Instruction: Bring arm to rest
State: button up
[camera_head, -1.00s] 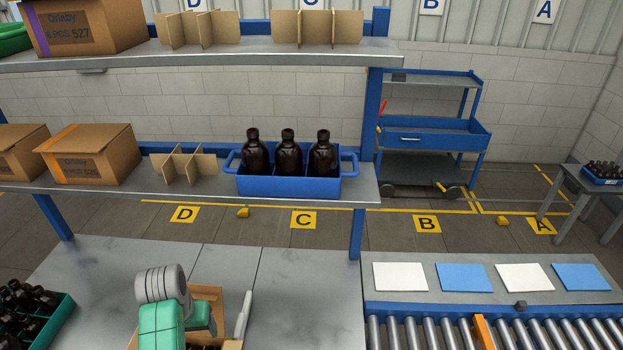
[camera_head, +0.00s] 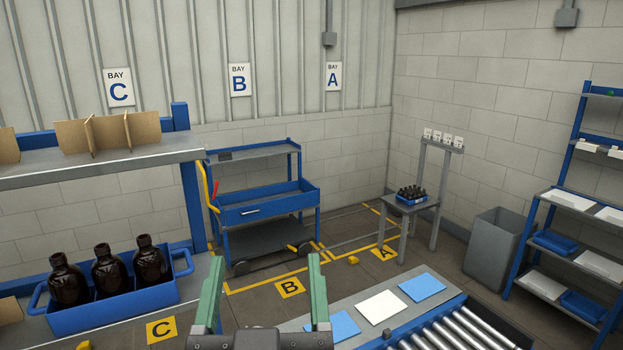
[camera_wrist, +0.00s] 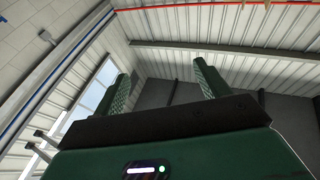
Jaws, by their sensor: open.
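My gripper (camera_head: 263,290) is at the bottom middle of the head view, its two green fingers upright and wide apart. It is open, with nothing between the fingers. The wrist view also shows my gripper (camera_wrist: 160,85) with both fingers apart and empty, pointing up toward the ceiling and the upper wall. Most of my arm is out of the head view. To the left of my gripper, a blue tote (camera_head: 118,308) on the shelf holds three dark amber bottles (camera_head: 108,270) standing in a row. My gripper is apart from the tote.
A blue cart (camera_head: 265,212) stands behind my gripper. A roller conveyor (camera_head: 450,330) with white and blue sheets (camera_head: 381,307) beside it lies right. A small table (camera_head: 410,210) bears a tray of small bottles. A grey bin (camera_head: 495,248) and blue rack (camera_head: 545,200) stand far right.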

jog(key=s+d+r+m+t+h, duration=0.1)
jog(key=s+d+r+t+h, duration=0.1)
jog(key=s+d+r, duration=0.35)
notch_tip(320, 180, up, 16)
jog(key=s+t+p, duration=0.1)
jog(key=s+p, duration=0.1)
jog(key=p, duration=1.3)
jog(key=shift+s, duration=0.1)
jog(key=shift+c, duration=0.4)
